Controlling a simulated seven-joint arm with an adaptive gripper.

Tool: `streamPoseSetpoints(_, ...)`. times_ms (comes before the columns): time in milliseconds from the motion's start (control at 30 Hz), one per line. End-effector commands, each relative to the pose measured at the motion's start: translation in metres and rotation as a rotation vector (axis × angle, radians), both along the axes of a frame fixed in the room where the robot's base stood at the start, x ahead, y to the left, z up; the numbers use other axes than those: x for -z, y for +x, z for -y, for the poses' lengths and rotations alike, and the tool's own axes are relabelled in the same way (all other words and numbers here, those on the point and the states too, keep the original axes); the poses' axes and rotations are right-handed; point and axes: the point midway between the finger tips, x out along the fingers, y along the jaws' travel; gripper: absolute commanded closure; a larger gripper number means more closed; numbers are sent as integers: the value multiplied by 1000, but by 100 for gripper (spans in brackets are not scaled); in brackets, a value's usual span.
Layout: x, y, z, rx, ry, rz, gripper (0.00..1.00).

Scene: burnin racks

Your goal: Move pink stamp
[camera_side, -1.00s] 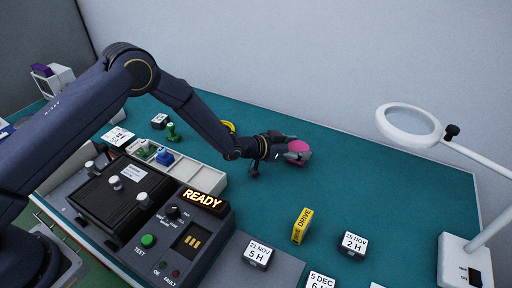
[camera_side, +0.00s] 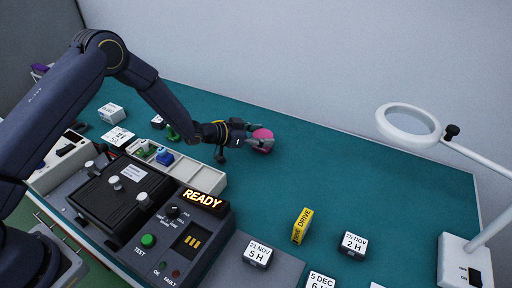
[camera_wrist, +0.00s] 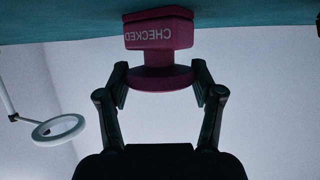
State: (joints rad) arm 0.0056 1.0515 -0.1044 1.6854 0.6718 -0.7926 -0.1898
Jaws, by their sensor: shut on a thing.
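The pink stamp (camera_side: 263,138) is at the tip of my gripper (camera_side: 257,145) over the back part of the teal mat in the side view. In the wrist view the pink stamp (camera_wrist: 160,35) shows its block, with the word CHECKED upside down, and a round disc between the two fingers. My gripper (camera_wrist: 160,85) is shut on this round part. The block's far end is close to the teal surface at the top of the wrist view. I cannot tell whether it touches.
A tray (camera_side: 208,180) holds blue and green pieces. A green stamp (camera_side: 172,132) stands behind it. A control box (camera_side: 170,240) reads READY. A yellow DRIVE piece (camera_side: 301,226) and dated blocks (camera_side: 353,245) lie in front. A magnifier lamp (camera_side: 408,126) stands right. The mat's right middle is clear.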

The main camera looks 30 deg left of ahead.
Motion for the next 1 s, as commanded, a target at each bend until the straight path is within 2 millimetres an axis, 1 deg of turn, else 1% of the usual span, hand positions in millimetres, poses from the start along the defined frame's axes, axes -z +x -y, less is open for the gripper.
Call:
streamPoseSetpoints(100,0,0,-9,-3,0,-1,70)
streamPoseSetpoints(200,0,0,-12,0,0,-1,70)
streamPoseSetpoints(533,0,0,-13,0,1,-1,70)
streamPoseSetpoints(567,0,0,-13,0,1,-1,33)
streamPoseSetpoints(833,0,0,-13,0,1,-1,5)
streamPoseSetpoints(1000,0,0,-13,0,0,0,5)
